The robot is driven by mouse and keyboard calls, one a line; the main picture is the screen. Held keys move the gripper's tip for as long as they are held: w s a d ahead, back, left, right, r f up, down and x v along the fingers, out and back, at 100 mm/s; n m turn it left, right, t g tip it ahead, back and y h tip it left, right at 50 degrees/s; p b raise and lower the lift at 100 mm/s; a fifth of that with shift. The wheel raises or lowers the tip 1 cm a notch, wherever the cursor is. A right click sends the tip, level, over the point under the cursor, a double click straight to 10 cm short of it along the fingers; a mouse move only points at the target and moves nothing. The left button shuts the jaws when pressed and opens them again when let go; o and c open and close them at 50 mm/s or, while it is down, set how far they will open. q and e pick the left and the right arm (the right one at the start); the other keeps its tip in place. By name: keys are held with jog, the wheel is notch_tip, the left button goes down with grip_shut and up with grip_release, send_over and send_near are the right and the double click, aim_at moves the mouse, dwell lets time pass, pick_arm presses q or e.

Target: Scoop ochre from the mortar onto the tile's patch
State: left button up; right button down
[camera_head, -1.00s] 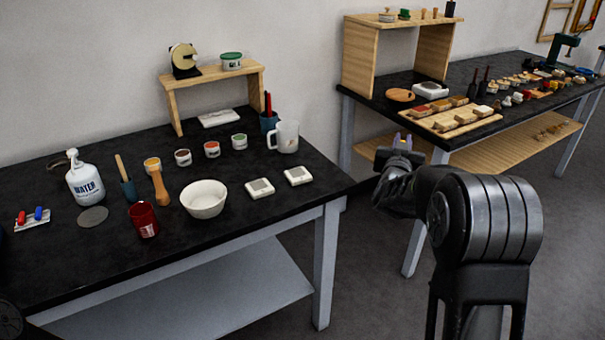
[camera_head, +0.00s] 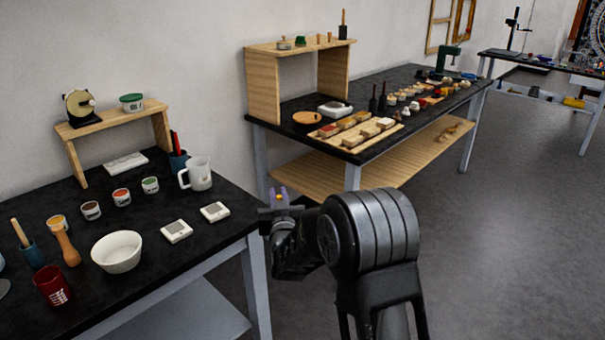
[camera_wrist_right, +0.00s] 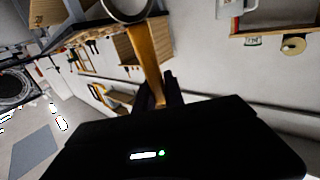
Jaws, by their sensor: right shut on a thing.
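The mortar, a white bowl (camera_head: 117,252), stands on the near black table; no ochre can be made out in it. Two small white tiles with grey patches, a nearer one (camera_head: 176,232) and a farther one (camera_head: 215,212), lie to its right. My right gripper (camera_head: 280,198) is right of the table's edge, apart from bowl and tiles. In the right wrist view it is shut on the wooden handle of a scoop (camera_wrist_right: 148,60), whose round metal end is cut off by the top edge. My left gripper is not in view.
A red cup (camera_head: 53,286), a wooden pestle (camera_head: 66,246), several small pots and a white mug (camera_head: 197,174) stand around the bowl. A low wooden shelf (camera_head: 112,118) is behind. A second table (camera_head: 350,160) with blocks and bottles stands beyond. Open floor lies right.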

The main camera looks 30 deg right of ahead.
jog(key=s+a+f+n+t+y, duration=0.1)
jog(key=s+a+f+n+y, duration=0.1)
jog(key=a, duration=0.8)
jog(key=s+a+f+n+y, duration=0.3)
jog(key=s+a+f+y, duration=0.1)
jog(key=a, duration=0.6)
notch_tip(320, 180, down, 3)
jog(key=shift+s+a+r+t+y, duration=0.15)
jog(key=shift+a+t+y, duration=0.25)
jog(key=shift+y, duration=0.5)
